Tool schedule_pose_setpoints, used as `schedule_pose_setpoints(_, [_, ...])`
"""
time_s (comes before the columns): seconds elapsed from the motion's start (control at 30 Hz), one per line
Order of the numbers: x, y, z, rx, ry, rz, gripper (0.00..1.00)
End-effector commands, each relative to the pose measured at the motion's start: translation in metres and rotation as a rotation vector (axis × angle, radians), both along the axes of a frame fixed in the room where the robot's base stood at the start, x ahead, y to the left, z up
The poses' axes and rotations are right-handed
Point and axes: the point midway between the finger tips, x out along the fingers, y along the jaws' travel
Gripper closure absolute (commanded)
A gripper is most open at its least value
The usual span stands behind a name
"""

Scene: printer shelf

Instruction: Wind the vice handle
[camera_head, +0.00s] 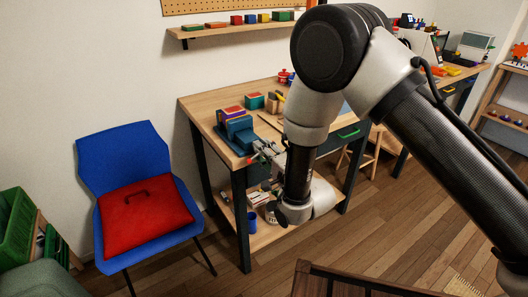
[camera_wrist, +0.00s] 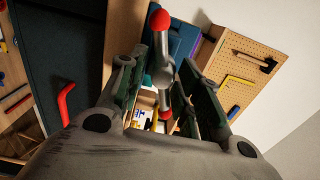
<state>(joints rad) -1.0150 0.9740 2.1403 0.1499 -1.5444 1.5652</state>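A blue vice (camera_head: 238,130) stands on the front left corner of the wooden workbench (camera_head: 205,105). Its handle (camera_wrist: 163,75) is a grey metal bar with a red ball at each end, running nearly upright in the wrist view. The vice's blue body shows behind it in the wrist view (camera_wrist: 186,38). My gripper (camera_wrist: 157,70) is open, with one finger on each side of the handle's hub and gaps visible. I cannot tell if either finger touches it. In the head view my gripper (camera_head: 268,153) is at the bench's front edge, partly hidden by my arm.
A blue chair (camera_head: 120,150) with a red cushion (camera_head: 145,215) stands left of the bench. A lower shelf under the bench holds a blue cup (camera_head: 252,222). Coloured blocks (camera_head: 254,101) lie on the bench. A pegboard (camera_wrist: 240,65) hangs on the wall.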

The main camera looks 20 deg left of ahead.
Motion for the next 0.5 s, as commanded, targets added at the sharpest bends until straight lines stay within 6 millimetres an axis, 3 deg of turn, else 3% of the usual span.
schedule_pose_setpoints(0.5, [-0.01,-0.013,-0.002,-0.005,0.004,-0.002,0.67])
